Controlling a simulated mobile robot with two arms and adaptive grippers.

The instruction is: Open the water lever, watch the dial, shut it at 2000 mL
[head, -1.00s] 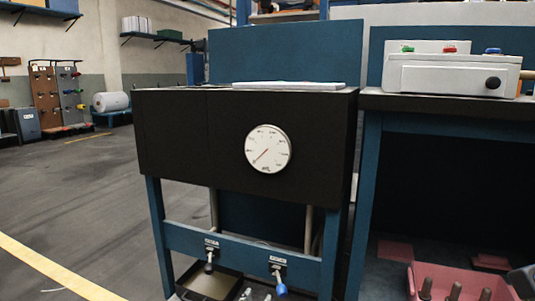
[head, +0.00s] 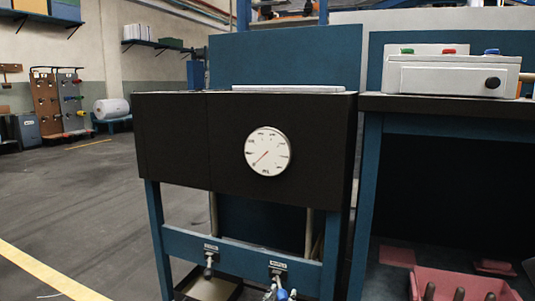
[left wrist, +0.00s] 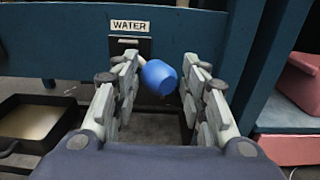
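The water lever has a blue knob (left wrist: 158,76) below a plate marked WATER (left wrist: 129,27) in the left wrist view. My left gripper (left wrist: 162,98) is open, with its fingers on either side of the knob. I cannot tell whether they touch it. In the head view the blue knob (head: 282,294) is at the bottom edge, with gripper parts beside it. The round white dial (head: 267,151) is on the black front panel. Its red needle points down and left; its numbers are too small to read. My right gripper is not in view.
A second lever (head: 208,265) with a dark knob hangs to the left on the same blue rail (head: 238,262). A dark tray of pale liquid (left wrist: 34,124) lies below left. A pink bin (head: 462,280) stands at the lower right.

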